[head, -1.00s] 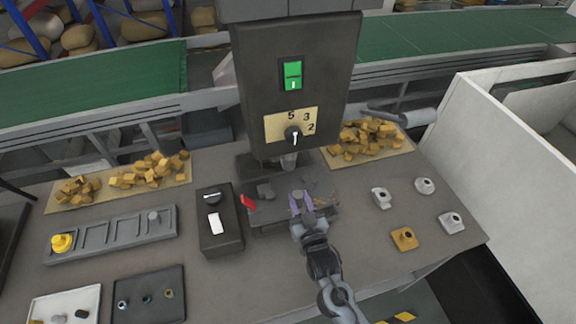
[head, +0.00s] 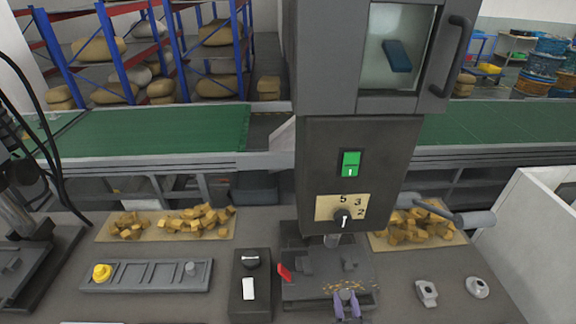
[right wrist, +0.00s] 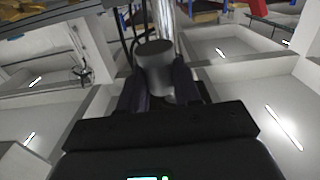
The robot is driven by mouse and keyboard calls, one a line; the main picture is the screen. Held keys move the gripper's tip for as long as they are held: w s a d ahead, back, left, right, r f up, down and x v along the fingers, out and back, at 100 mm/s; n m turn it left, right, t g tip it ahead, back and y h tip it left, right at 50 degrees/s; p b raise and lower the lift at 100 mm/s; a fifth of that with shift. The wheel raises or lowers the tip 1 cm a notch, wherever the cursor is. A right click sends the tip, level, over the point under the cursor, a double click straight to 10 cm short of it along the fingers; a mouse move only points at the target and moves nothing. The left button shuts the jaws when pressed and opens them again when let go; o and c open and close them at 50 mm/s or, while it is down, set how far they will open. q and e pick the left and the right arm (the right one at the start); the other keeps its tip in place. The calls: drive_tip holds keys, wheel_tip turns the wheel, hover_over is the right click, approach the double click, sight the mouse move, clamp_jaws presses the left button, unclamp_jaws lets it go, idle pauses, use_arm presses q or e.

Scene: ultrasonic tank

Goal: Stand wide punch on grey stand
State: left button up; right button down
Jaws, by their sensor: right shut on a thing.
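My right gripper (head: 347,304) is at the lower middle of the head view, over the front of the press bed (head: 312,292). Its purple fingers are shut on a grey cylindrical punch, whose top (head: 346,294) shows between them. In the right wrist view the punch (right wrist: 154,68) stands up between the dark fingers (right wrist: 155,88); its lower part is hidden. Two grey stands are on the table to the right: a squarish one (head: 427,292) and a rounder one (head: 477,287). Both look empty. My left gripper is out of view.
A switch box (head: 250,285) and a slotted rack (head: 145,273) with a yellow knob (head: 101,272) lie left. Brass pieces (head: 408,225) lie behind. Table between bed and stands is clear.

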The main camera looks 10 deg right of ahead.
drive_tip(key=s+d+r+p, duration=0.1)
drive_tip(key=s+r+p, duration=0.2)
drive_tip(key=r+p, duration=0.8)
drive_tip(key=s+d+r+y+p, duration=0.1)
drive_tip(key=s+r+p, duration=0.1)
drive_tip(key=r+p, duration=0.9)
drive_tip(key=shift+s, duration=0.4)
